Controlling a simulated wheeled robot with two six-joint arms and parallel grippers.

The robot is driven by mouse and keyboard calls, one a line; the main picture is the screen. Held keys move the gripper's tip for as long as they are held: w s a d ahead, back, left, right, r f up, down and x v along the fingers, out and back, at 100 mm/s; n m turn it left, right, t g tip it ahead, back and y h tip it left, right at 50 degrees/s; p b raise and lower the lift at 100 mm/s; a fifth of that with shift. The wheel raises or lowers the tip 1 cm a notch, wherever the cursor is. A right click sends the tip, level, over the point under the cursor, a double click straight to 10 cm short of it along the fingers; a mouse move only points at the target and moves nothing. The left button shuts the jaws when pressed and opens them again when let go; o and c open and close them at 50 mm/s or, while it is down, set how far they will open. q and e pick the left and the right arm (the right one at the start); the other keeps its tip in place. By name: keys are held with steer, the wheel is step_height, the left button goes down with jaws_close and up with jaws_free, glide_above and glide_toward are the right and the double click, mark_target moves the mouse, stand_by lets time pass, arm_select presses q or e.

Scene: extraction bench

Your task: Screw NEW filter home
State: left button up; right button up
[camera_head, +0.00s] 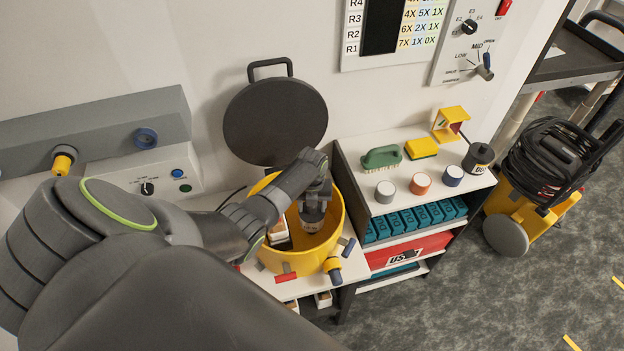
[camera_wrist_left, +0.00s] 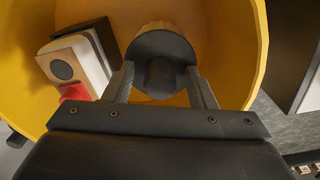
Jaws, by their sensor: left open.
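My left gripper (camera_head: 314,200) reaches down inside the yellow drum (camera_head: 332,238). In the left wrist view its two fingers (camera_wrist_left: 162,88) stand apart, one on each side of a dark round knob. The knob belongs to a dark disc-shaped cap (camera_wrist_left: 160,48) with a pale ribbed rim behind it. This looks like the filter, and its pale lower part (camera_head: 313,226) shows under the gripper in the head view. I cannot tell whether the fingers touch the knob or how far the filter is seated. My right gripper is not in view.
A white and black box with a round dark face (camera_wrist_left: 62,70) stands in the drum beside the gripper, above something red (camera_wrist_left: 76,92). The round dark lid (camera_head: 275,122) is raised behind the drum. A shelf (camera_head: 405,178) with cups and a brush stands right of it.

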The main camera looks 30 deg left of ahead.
arm_select(q)
steer(key=n, duration=0.6)
steer(key=shift+n, duration=0.4)
steer(key=n, duration=0.7)
steer(key=shift+n, duration=0.3)
steer(key=n, duration=1)
